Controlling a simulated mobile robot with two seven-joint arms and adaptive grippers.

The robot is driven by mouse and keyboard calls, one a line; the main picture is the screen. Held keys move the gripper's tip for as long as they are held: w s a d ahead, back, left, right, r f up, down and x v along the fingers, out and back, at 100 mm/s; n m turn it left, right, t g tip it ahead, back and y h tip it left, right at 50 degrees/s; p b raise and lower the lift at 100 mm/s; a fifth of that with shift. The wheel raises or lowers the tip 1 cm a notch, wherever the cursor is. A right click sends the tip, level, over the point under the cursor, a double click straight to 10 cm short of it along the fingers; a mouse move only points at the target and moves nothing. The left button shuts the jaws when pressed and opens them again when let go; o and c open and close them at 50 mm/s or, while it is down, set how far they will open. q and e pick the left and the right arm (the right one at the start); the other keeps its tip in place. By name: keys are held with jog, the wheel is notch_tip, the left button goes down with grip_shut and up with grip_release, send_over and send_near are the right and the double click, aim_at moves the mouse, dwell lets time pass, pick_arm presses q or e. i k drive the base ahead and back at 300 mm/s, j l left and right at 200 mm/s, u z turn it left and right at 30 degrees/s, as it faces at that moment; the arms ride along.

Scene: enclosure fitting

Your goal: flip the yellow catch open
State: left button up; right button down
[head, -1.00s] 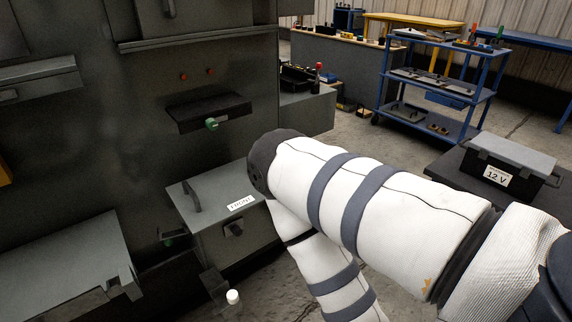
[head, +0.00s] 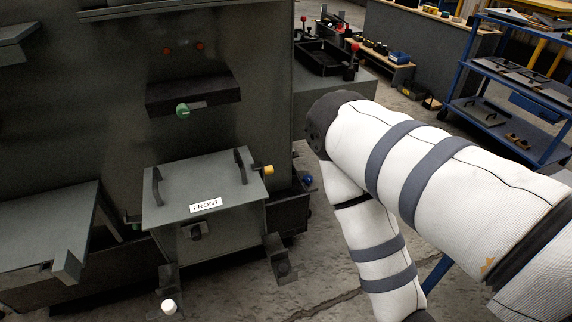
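A small yellow piece (head: 267,170), likely the yellow catch, sticks out at the right side of a grey box (head: 200,230) whose label reads FRONT. It is small in the picture, and I cannot tell whether it is open or shut. Neither gripper is in view.
A dark cabinet wall stands behind the box, with a dark ledge (head: 193,95) bearing a green knob (head: 183,110). A blue knob (head: 307,180) is right of the box, and a white knob (head: 168,307) is low in front. A blue cart (head: 515,90) stands at the back right.

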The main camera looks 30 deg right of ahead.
aim_at(267, 170)
jog(key=l+u, duration=0.1)
jog(key=l, duration=0.75)
jog(key=k+l+u, duration=0.1)
jog(key=l, duration=0.7)
